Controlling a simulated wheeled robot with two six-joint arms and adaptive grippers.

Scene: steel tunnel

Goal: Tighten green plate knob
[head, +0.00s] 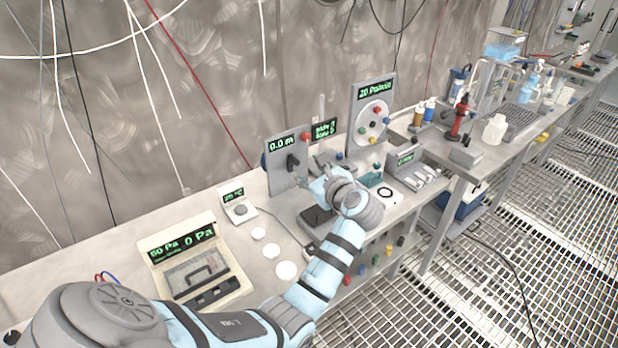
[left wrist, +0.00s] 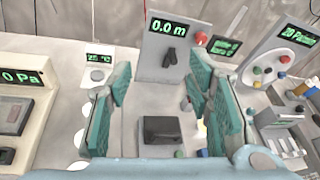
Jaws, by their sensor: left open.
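A grey panel (head: 358,136) reading "20 Pa/min" carries a pale round plate (head: 373,118) with several small coloured knobs. Whether that knob is tight cannot be told. My left gripper (head: 316,180) is over the bench, left of this panel and in front of the "0.0 m" panel (head: 280,175). Its teal fingers (left wrist: 160,75) are wide apart with nothing between them. My right gripper is not in view.
The "0.0 m" panel has a black lever (left wrist: 169,57) and a red knob (left wrist: 201,38). A dark block (left wrist: 160,129) lies below my fingers. A pressure case (head: 190,255) stands at left. Bottles and a red stand (head: 461,118) occupy the right bench.

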